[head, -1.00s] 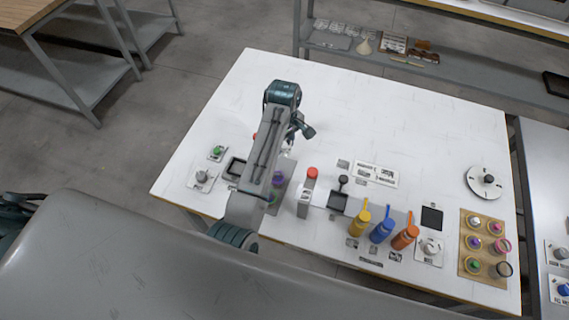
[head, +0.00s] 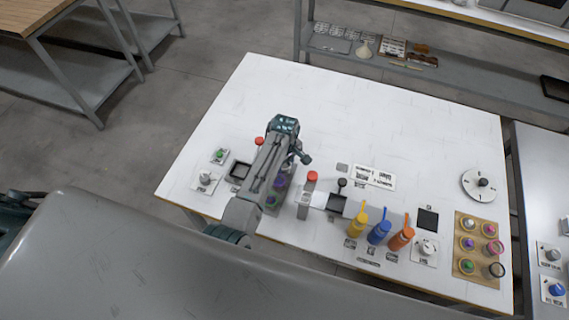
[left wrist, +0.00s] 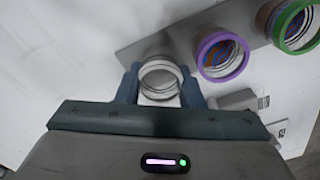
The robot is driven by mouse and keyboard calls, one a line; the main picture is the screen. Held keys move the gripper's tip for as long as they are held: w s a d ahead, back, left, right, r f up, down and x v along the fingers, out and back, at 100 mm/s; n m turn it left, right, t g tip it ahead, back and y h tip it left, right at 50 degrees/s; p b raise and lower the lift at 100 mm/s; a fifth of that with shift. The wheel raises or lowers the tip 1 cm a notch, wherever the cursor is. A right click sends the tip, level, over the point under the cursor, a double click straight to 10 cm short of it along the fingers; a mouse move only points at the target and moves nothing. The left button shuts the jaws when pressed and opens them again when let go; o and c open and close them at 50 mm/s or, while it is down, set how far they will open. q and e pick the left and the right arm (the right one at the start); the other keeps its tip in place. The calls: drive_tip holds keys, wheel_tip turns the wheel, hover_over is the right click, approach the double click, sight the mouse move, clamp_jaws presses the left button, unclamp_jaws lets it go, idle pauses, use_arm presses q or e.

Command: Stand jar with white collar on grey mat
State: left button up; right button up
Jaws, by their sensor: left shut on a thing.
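The jar with the white collar (left wrist: 160,75) is between the fingers of my left gripper (left wrist: 160,92), which is shut on it. The grey mat (left wrist: 150,46) runs behind the jar in the left wrist view. A jar with a purple collar (left wrist: 222,57) and a jar with a green collar (left wrist: 296,25) stand along it. The held jar is at the mat's near end; I cannot tell whether it touches the mat. In the head view my left arm hides the held jar and gripper; part of the mat (head: 271,209) shows. My right gripper is out of view.
A red-topped item (head: 312,177) stands close to the arm. The table's back is clear.

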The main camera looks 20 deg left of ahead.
use_arm(q)
drive_tip(key=shift+f, duration=0.15)
drive_tip(key=o, duration=0.7)
drive_tip(key=shift+r, duration=0.45)
wheel_tip(320, 180, up, 12)
drive_tip(key=b, duration=0.4)
drive_tip(key=shift+f, duration=0.25)
